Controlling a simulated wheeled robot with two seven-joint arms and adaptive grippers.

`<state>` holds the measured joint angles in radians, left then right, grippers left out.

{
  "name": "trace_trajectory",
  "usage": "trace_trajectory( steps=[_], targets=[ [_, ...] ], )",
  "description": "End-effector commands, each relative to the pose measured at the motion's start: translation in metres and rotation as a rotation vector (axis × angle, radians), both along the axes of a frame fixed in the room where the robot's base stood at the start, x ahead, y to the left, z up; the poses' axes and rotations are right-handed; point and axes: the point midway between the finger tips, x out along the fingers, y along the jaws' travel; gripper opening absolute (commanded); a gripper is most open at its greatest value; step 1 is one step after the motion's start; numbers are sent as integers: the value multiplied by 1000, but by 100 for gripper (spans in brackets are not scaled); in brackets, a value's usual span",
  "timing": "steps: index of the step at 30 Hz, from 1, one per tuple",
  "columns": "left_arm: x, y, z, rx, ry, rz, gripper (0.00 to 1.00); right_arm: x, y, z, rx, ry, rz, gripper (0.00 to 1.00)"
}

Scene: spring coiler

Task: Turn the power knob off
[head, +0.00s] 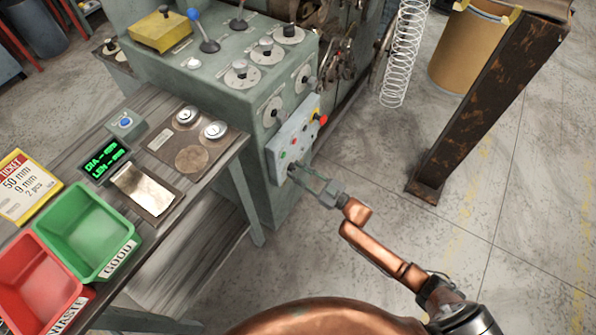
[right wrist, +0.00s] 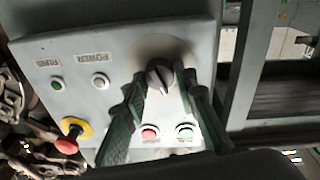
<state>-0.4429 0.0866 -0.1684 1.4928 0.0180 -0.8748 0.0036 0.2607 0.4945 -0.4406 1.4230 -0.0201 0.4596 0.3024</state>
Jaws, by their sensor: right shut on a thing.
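The power knob (right wrist: 160,73) is a dark round knob with a pale pointer bar, on the grey control panel (right wrist: 60,40). In the right wrist view the bar stands close to upright, tilted slightly. My right gripper (right wrist: 160,88) has its green-padded fingers on either side of the knob and is shut on it. In the head view my right gripper (head: 297,170) reaches the lower part of the panel (head: 280,150) and hides the knob. My left gripper is not in view.
A bench with a green bin (head: 85,232) stands left. A rusty post (head: 490,100) stands right; floor between is clear.

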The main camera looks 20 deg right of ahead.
Motion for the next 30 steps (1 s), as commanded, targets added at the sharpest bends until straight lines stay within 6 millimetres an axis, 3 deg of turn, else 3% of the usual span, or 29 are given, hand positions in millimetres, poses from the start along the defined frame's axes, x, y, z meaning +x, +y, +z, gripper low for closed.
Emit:
trace_trajectory(
  steps=[15, 30],
  targets=[
    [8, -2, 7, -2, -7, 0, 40, 0, 0, -2, -281, -216, 0, 2],
    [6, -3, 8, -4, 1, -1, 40, 0, 0, -2, -342, -264, 0, 2]
  ],
)
